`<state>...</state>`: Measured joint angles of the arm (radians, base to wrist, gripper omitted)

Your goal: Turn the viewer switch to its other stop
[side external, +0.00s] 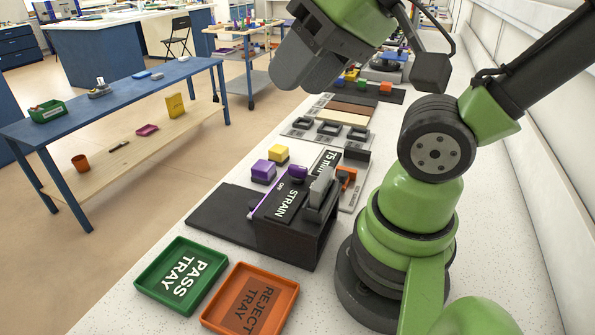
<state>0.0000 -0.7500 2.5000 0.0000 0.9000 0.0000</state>
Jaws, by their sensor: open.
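The strain viewer is a dark box (290,237) labelled STRAIN, standing on the bench left of my arm's base. A thin purple bar (265,204) runs along its upper left edge, with a purple knob (298,171) at its far end. This looks like the switch; small lettering beside it is too small to read surely, so I cannot tell which stop it is at. A grey upright piece (321,187) stands on the box's right side. My gripper (290,82) is high above and beyond the box, apart from it, open; its fingers are hard to make out.
A green pass tray (143,283) and orange reject tray (207,318) lie in front of the box. Purple (263,172) and yellow (278,154) blocks sit behind it. An orange clamp-like part (347,177) is close to its right. A dark mat (205,215) lies left.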

